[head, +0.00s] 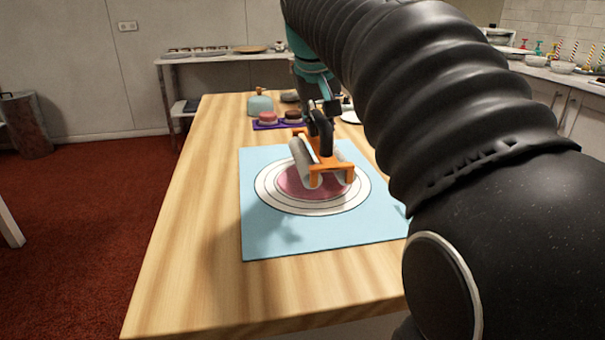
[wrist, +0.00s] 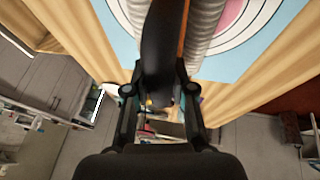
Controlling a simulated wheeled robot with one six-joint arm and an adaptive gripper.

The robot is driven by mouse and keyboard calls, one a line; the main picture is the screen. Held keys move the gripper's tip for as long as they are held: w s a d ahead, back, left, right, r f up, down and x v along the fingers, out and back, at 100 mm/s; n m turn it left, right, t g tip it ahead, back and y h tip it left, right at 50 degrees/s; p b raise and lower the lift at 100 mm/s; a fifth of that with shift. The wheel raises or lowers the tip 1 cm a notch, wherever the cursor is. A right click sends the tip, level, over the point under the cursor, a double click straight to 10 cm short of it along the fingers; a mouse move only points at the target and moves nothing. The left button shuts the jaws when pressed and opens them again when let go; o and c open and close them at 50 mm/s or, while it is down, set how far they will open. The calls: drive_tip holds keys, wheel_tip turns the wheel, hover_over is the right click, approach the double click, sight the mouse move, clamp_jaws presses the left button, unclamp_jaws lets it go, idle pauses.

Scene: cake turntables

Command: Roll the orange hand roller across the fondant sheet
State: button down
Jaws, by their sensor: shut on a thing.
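The orange hand roller (head: 332,166) has an orange frame, pale grey rolling cylinders and a black handle. In the head view it is over the pink fondant sheet (head: 300,187), which is round and lies inside white rings on a light blue mat (head: 275,238). My gripper (head: 320,112) is shut on the roller's black handle, above the mat. The wrist view shows the handle (wrist: 162,50) between my fingers and part of the pink sheet (wrist: 232,12). The roller hides part of the sheet. I cannot tell if the cylinders touch it.
The mat lies on a wooden table (head: 190,215). Behind it are a purple tray (head: 262,126) with small round cakes and a pale green domed container (head: 260,105). My arm hides the table's right side. The table's left strip is clear.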

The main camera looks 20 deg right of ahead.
drive_tip(key=shift+r, duration=1.6)
